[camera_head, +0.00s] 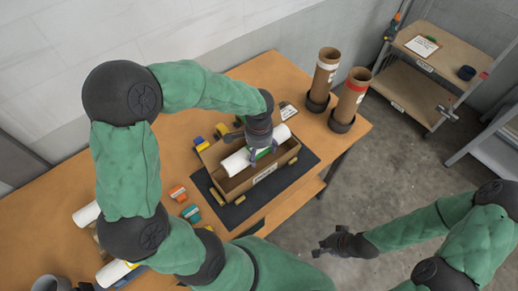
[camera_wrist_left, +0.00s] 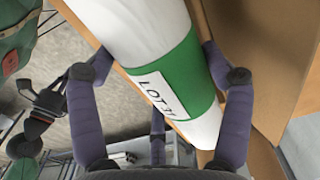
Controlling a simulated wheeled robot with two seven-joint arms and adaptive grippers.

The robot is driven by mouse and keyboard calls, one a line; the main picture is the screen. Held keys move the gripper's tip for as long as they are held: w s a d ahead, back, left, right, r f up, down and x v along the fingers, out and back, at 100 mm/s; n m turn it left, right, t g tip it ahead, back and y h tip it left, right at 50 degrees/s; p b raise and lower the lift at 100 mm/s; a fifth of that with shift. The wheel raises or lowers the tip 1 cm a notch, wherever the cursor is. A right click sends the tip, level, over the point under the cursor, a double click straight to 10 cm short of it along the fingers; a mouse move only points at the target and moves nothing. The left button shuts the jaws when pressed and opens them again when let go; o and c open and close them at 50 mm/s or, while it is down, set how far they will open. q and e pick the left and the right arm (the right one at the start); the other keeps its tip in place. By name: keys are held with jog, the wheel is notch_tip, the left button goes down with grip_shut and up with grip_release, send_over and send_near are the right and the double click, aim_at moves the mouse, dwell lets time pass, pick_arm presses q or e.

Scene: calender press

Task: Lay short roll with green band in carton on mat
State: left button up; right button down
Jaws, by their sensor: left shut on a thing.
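The white roll with a green band (camera_head: 235,163) lies lengthwise at the opening of the open carton (camera_head: 268,176). In the left wrist view the roll's green band (camera_wrist_left: 202,85) carries a white lot label. My left gripper (camera_head: 262,150) comes from above and is shut on the roll at the band, with a finger on each side. I cannot tell whether the roll touches the carton floor. The carton stands on the dark mat (camera_head: 226,211). My right gripper (camera_head: 325,245) is open and empty over the floor, right of the table.
Two brown tubes, one white-banded (camera_head: 325,72) and one red-banded (camera_head: 352,92), stand in dark holders at the table's back right. Small orange (camera_head: 178,192), teal (camera_head: 191,213) and yellow items lie left of the mat. Another white roll (camera_head: 87,214) is at left. A shelf cart (camera_head: 425,75) stands apart.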

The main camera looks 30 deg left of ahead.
pick_arm(q)
jog(key=shift+f+b, duration=1.9)
jog(key=shift+f, duration=0.8)
jog(key=o, duration=1.3)
jog(key=c, duration=0.4)
jog(key=shift+s, duration=0.1)
jog(key=shift+c, duration=0.5)
jog(key=shift+d, duration=0.1)
jog(key=shift+o, duration=0.6)
jog(key=shift+s+f, duration=0.1)
jog(key=shift+f, duration=0.05)
